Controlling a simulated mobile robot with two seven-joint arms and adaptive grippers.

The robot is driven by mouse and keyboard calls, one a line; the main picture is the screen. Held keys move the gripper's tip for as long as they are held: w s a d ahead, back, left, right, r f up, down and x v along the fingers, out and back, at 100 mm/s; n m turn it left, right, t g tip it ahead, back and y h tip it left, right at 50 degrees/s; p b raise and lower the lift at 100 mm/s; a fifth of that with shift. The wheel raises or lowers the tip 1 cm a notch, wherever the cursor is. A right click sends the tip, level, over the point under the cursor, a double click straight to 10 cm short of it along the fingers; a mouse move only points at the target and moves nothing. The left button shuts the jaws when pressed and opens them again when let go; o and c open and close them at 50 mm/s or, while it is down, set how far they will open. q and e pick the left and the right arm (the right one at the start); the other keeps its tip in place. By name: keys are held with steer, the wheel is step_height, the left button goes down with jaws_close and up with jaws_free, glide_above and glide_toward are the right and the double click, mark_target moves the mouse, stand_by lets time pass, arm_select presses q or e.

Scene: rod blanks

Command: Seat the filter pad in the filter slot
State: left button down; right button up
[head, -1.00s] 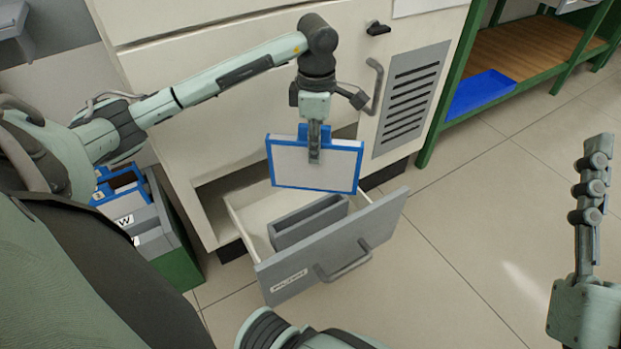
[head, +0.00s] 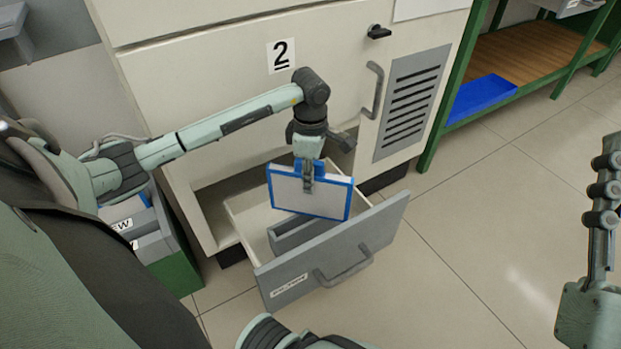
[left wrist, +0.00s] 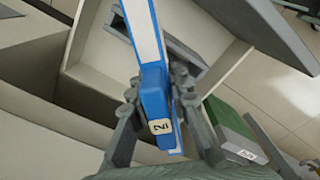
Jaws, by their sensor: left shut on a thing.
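The filter pad is a flat white panel in a blue frame (head: 287,194), with a blue tab on its upper edge. My left gripper (head: 308,184) is shut on that tab and holds the pad upright, slightly tilted, above the open drawer. In the left wrist view the tab (left wrist: 154,96) carries a "2" label between the fingers. The filter slot is a narrow grey box (head: 290,236) inside the drawer. The pad's lower edge overlaps it in the head view, so contact cannot be told. My right gripper (head: 604,195) is at the right edge, away from the drawer.
The open drawer's grey front (head: 335,262) has a handle and stands out from the cream cabinet (head: 215,85), marked "2". A labelled grey-green bin (head: 160,245) stands left of the drawer. A green shelf with a blue tray (head: 480,98) is at the right. The floor right of the drawer is clear.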

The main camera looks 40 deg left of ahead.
arm_select(q)
steer(key=shift+f+b, duration=0.45)
steer(key=shift+f, duration=0.05)
steer(key=c, duration=1.4)
jaws_free()
arm_select(e)
steer(key=shift+s+d+r+t, duration=0.35)
steer(key=shift+s+r+t, duration=0.25)
steer(key=shift+t, duration=0.1)
arm_select(q)
steer(key=shift+r, duration=0.1)
arm_select(e)
steer(key=shift+w+r, duration=0.1)
